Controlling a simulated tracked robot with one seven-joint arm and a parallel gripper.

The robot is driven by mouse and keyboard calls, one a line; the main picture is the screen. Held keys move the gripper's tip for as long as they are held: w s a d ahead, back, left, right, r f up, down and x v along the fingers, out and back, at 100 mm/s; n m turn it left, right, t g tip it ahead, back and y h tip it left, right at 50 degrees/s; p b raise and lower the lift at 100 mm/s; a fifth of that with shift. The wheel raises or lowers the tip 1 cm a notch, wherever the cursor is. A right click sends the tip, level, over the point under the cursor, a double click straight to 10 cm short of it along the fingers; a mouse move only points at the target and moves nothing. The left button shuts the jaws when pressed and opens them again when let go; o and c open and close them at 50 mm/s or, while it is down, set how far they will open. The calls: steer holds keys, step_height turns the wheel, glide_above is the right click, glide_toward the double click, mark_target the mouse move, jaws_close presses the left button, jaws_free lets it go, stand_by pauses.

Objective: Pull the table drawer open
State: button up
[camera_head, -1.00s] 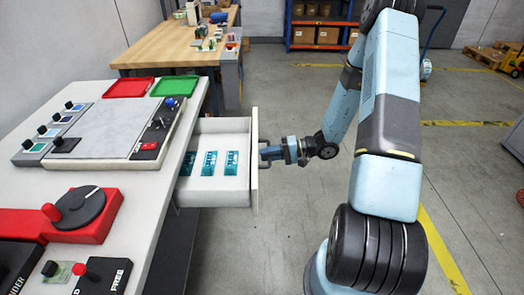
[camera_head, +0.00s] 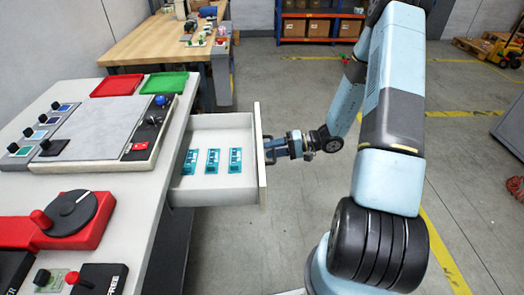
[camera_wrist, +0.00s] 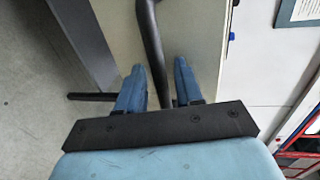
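The table drawer (camera_head: 218,193) is a white box drawn well out of the right side of the white table (camera_head: 150,190). Its pale front panel (camera_head: 261,160) faces right and bears a dark handle (camera_head: 268,150). Several teal cards (camera_head: 212,161) lie inside. My gripper (camera_head: 277,149) is at the handle, reaching in from the right. The exact contact is hard to see.
Red (camera_head: 118,86) and green (camera_head: 170,83) trays and a control panel (camera_head: 92,128) sit on the table. A wooden workbench (camera_head: 155,42) stands behind. The grey floor right of the drawer is clear up to my arm.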

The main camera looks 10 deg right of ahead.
steer(key=v, duration=1.3)
steer(key=shift+d, duration=0.35)
steer(key=shift+r, duration=0.1)
steer(key=s+a+r+n+g+h, duration=0.15)
steer(key=s+a+r+h, duration=0.25)
steer(key=r, duration=0.5)
steer(key=s+a+r+n+g+h, duration=0.1)
steer(key=s+a+r+g+h, duration=0.25)
steer(key=r, duration=0.65)
steer(key=s+r+t+h, duration=0.8)
steer(key=s+r, duration=0.7)
steer(key=shift+a+r+m, duration=0.35)
steer(key=shift+r, duration=0.05)
